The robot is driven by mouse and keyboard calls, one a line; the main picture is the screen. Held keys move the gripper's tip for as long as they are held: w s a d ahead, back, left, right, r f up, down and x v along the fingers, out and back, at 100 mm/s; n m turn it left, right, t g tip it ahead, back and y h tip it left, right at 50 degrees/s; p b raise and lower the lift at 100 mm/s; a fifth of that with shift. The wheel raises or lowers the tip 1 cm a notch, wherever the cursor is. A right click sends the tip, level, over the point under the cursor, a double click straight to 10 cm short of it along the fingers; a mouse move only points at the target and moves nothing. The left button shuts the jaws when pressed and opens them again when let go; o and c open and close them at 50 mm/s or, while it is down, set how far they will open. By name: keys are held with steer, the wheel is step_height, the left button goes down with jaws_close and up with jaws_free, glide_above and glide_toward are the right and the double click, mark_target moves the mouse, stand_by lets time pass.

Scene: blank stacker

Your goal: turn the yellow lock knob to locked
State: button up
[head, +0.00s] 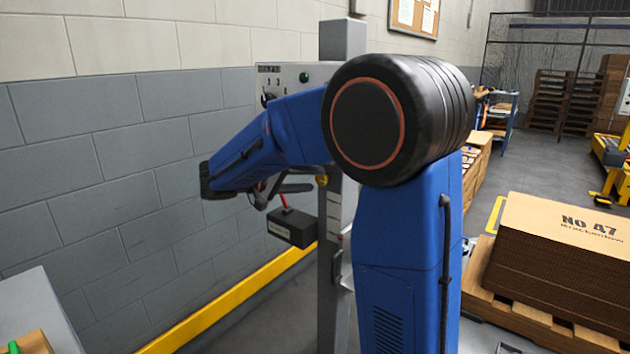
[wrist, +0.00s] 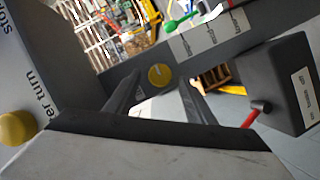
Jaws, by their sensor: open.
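A round yellow knob (wrist: 159,75) shows in the wrist view on the grey post, between and beyond the fingers of my gripper (wrist: 160,98). No locked or unlocked mark on it can be read. In the head view a small yellow knob (head: 321,181) shows beside the post, partly covered by my arm. My gripper (head: 287,188) is open and empty there, to the left of the knob. A second yellow ball (wrist: 15,128) shows at the left edge of the wrist view, beside lettering ending in "er turn". I cannot tell how it is mounted.
A block wall (head: 90,150) stands left.

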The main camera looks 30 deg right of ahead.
steer(key=shift+x, duration=1.15)
steer(key=shift+c, duration=0.3)
steer(key=c, duration=1)
